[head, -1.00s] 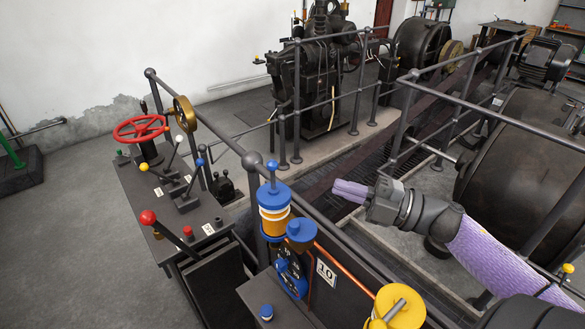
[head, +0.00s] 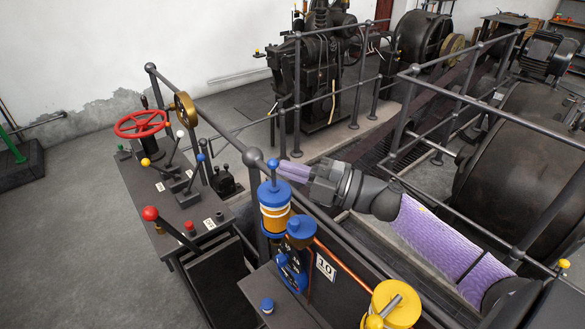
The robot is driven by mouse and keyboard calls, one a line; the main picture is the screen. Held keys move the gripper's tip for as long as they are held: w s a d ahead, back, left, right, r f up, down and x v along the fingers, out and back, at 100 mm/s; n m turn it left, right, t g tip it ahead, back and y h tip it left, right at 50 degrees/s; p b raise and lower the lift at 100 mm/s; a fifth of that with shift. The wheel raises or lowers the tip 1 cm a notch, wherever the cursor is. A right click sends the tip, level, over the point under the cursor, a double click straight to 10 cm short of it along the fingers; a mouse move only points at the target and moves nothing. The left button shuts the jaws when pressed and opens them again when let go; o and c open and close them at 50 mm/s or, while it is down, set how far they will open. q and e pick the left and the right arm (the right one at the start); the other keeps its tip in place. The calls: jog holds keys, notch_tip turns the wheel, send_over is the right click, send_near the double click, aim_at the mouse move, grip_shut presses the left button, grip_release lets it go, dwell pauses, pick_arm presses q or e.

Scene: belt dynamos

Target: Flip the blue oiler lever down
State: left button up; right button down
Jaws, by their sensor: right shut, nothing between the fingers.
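The blue oiler (head: 274,209) stands on the dark housing, with a clear body showing yellow and a blue cap. Its small blue lever (head: 273,171) sticks upright from the cap and ends in a round knob. My right gripper (head: 282,168), with purple fingers, is shut and empty. Its arm comes in from the right, and the fingertips appear beside the lever, just to its right. I cannot tell whether they touch it or are behind it. My left gripper is not in the view.
A blue-capped fitting (head: 300,229), a copper pipe (head: 340,261), a number 10 plate (head: 325,267) and a yellow cup (head: 391,306) lie close by. A grey railing (head: 222,130) runs behind the oiler. The control desk with its red wheel (head: 140,124) stands left.

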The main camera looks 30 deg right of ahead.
jog(key=shift+a+r+n+g+p, duration=0.1)
jog(key=shift+a+n+g+p, duration=0.05)
jog(key=shift+n+g+p, duration=0.2)
